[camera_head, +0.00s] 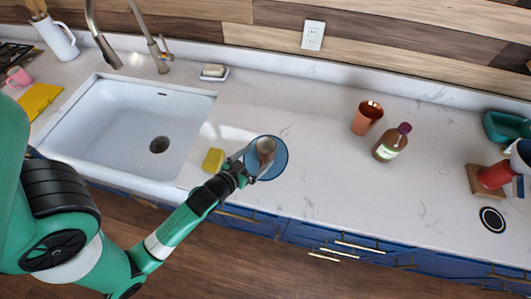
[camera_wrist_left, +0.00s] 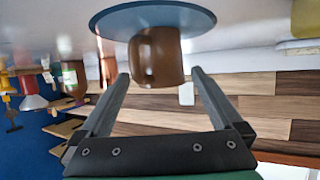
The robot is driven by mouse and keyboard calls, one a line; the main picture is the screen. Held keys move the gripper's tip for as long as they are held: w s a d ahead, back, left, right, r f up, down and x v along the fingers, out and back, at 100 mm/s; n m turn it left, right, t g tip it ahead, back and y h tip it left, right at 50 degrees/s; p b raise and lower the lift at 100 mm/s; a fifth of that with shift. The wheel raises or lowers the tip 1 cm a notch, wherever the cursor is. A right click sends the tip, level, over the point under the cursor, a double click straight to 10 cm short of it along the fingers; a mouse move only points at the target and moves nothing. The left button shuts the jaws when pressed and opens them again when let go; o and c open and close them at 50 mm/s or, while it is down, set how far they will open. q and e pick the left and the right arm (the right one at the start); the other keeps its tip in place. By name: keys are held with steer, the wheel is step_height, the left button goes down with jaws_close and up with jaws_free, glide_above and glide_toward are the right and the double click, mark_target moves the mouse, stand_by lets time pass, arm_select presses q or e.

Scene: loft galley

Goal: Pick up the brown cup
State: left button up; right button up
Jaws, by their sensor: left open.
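The brown cup (camera_head: 266,147) stands upright on a round blue plate (camera_head: 277,170) on the white counter, right of the sink. In the left wrist view, which is upside down, the cup (camera_wrist_left: 157,57) and the plate (camera_wrist_left: 112,22) show near the top. My left gripper (camera_head: 250,163) is open at the near left side of the cup. In the wrist view its fingertips (camera_wrist_left: 160,72) lie on either side of the cup, with gaps showing; I cannot tell how deep the cup sits between them. My right gripper is not in view.
A yellow sponge (camera_head: 213,160) lies left of the plate, by the sink (camera_head: 115,125). A copper cup (camera_head: 366,119) and a brown bottle (camera_head: 391,143) stand to the right. A red object (camera_head: 495,176) is farther right. The counter between plate and bottle is clear.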

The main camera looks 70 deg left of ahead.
arm_select(q)
steer(key=x, duration=0.5)
steer(key=shift+w+a+r+b, duration=0.15)
steer(key=shift+a+r+b, duration=0.05)
steer(key=shift+r+b, duration=0.15)
steer(key=shift+c, duration=0.3)
steer(key=c, duration=1.3)
steer(key=shift+o, duration=0.2)
